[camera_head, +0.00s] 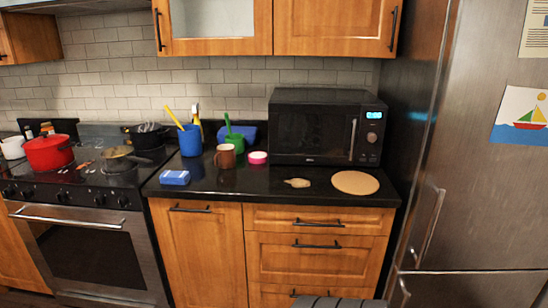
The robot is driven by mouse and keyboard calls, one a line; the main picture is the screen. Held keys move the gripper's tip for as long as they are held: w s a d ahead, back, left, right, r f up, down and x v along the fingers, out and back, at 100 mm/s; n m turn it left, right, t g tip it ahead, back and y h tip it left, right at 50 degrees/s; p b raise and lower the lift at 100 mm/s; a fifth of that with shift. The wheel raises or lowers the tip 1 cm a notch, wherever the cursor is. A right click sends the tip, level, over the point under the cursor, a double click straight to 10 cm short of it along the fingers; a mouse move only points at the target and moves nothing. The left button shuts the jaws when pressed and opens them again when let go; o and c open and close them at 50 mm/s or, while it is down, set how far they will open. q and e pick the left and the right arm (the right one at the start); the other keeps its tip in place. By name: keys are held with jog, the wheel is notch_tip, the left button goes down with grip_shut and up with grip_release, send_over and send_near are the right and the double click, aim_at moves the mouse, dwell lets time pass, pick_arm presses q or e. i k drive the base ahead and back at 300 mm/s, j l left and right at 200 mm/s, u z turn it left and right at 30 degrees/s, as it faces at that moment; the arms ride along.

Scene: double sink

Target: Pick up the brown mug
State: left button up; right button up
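The brown mug (227,157) stands upright on the black countertop (270,184), left of the microwave. Its handle appears to be on its left side. A blue container (190,141) with yellow utensils stands close behind it on the left.
The microwave (310,128) fills the counter's right back. A round board (355,182) lies at right. The fridge (475,170) bounds the right; the stove (85,190) is left.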

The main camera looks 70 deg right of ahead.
aim_at(226, 152)
jog(key=z, duration=1.9)
